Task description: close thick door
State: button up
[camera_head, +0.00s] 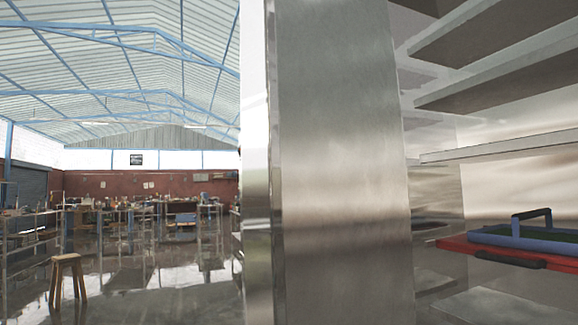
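A tall, thick brushed-metal slab (343,160) stands upright in the middle of the view and runs from top to bottom of the picture. It looks like the thick door or the cabinet's front edge; I cannot tell which for certain. A narrower, brighter vertical face (257,160) shows along its left side. To its right the cabinet interior is open to view, with several shelves (500,148). No handle shows on the slab. My gripper is not in view, so its contact with anything cannot be seen.
A blue tray with a raised handle (525,238) sits on a red tray (500,252) with a dark handle, low in the cabinet at right. At left is an open workshop hall with a shiny floor, a wooden stool (68,275) and distant workbenches (150,213).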

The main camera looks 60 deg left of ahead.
aim_at(328, 240)
jog(key=j+u, duration=0.1)
jog(key=u, duration=0.8)
jog(key=i+j+u, duration=0.1)
jog(key=u, duration=0.3)
jog(key=j+u, duration=0.1)
jog(key=u, duration=0.35)
jog(key=i+j+u, duration=0.1)
jog(key=u, duration=0.25)
jog(key=i+u, duration=0.4)
jog(key=i, duration=0.75)
jog(key=i+z, duration=0.3)
jog(key=i+j+z, duration=0.3)
jog(key=i+z, duration=0.2)
jog(key=z, duration=1.6)
jog(key=k+l, duration=0.1)
jog(key=k, duration=0.25)
jog(key=k+l+u, duration=0.1)
jog(key=k, duration=0.3)
